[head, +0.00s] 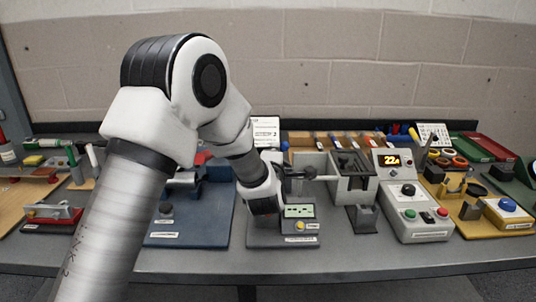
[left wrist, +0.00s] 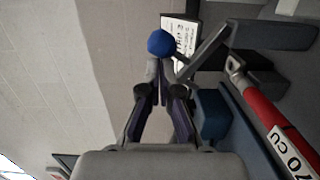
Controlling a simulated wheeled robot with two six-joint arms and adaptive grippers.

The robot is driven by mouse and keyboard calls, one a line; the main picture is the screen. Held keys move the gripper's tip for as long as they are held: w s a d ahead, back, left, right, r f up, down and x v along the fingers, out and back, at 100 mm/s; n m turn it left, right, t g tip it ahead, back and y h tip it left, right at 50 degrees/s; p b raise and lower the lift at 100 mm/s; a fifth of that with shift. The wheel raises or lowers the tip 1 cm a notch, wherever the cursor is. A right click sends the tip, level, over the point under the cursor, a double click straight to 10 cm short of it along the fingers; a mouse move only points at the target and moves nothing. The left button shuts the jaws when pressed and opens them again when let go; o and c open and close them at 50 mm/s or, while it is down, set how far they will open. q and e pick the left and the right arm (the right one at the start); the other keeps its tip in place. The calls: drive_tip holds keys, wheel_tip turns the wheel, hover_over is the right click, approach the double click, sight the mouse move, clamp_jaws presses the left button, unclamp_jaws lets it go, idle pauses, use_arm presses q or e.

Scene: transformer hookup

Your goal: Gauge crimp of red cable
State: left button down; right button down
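My left arm fills the left and middle of the head view. Its gripper (head: 285,180) is small there, above the gauge station (head: 284,238) with its green display, and is partly hidden by the wrist. In the left wrist view my left gripper (left wrist: 160,78) has its fingers drawn together at a blue ball knob (left wrist: 160,43), and looks shut on the knob's handle. The exact contact is hard to see. The red cable (left wrist: 258,100), with a white tag reading 70 and a grey end, lies at the right of that view, apart from the fingers. My right gripper is not in view.
A blue-based station (head: 190,233) stands left of the gauge station. A grey unit (head: 411,205) with a lit display stands to the right. Several tools and coloured parts fill the bench (head: 370,258) on both sides. Its front strip is clear.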

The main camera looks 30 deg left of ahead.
sight(288, 145)
use_arm(q)
drive_tip(key=d+m, duration=0.1)
drive_tip(key=w+r+m+p, duration=0.1)
drive_tip(key=m, duration=0.1)
drive_tip(key=shift+d+r+m, duration=0.15)
drive_tip(key=shift+d+m, duration=0.15)
drive_tip(key=shift+d, duration=0.1)
drive_tip(key=shift+w+d+m+g, duration=0.4)
drive_tip(key=shift+d+m, duration=0.2)
drive_tip(key=shift+m, duration=0.4)
drive_tip(key=shift+w+d, duration=0.2)
drive_tip(key=shift+d, duration=0.05)
drive_tip(key=shift+d, duration=0.1)
